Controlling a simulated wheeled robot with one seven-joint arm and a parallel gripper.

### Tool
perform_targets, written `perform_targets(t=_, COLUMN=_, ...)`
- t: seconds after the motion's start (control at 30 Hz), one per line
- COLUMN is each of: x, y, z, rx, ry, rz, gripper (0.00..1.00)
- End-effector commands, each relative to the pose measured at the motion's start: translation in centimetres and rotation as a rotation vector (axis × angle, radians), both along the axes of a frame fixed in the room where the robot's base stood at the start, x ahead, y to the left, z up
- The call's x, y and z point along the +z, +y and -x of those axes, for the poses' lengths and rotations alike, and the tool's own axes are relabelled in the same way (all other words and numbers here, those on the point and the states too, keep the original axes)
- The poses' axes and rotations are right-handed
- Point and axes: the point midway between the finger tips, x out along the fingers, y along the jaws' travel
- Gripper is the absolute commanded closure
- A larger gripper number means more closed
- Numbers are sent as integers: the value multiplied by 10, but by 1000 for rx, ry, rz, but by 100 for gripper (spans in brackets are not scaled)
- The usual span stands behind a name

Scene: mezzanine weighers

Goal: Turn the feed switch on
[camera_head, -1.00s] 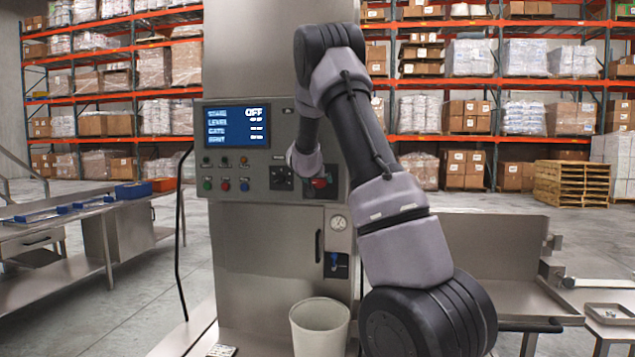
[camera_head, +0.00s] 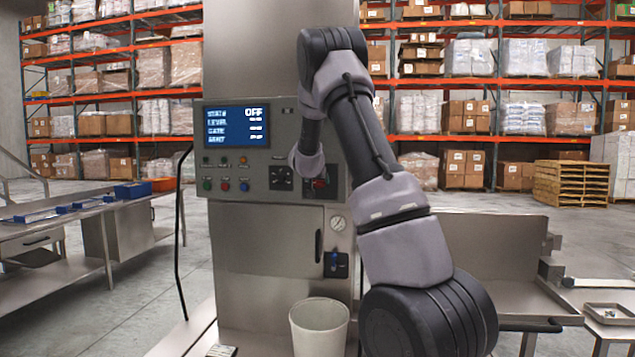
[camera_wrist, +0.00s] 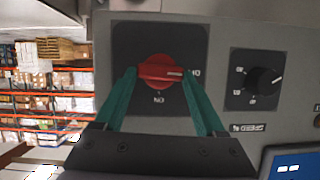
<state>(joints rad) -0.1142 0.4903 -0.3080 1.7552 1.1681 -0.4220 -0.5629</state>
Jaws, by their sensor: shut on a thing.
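The red rotary switch (camera_wrist: 160,73) sits on a dark square plate in the wrist view, its handle lying crosswise with a pale mark towards the right. An upside-down "ON" label is below it; the label at its right is partly hidden. My gripper (camera_wrist: 161,77) has its two green fingers against both ends of the red handle, shut on it. In the head view the red switch (camera_head: 319,184) shows small at the panel's right side, partly covered by my arm. The display (camera_head: 237,126) reads OFF on its top line, with dashes below.
A black selector dial (camera_wrist: 264,81) is right of the switch in the wrist view. Coloured buttons (camera_head: 226,186) line the panel's lower left. A white bucket (camera_head: 319,328) stands below, and a steel table (camera_head: 75,240) is at the left.

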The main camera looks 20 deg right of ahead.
Motion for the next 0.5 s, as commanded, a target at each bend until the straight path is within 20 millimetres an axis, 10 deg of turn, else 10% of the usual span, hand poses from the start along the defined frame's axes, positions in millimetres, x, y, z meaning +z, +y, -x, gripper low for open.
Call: perform_targets(t=0.5, x=-1, y=-8, z=5, rx=-3, ry=-231, rz=-340, gripper=83)
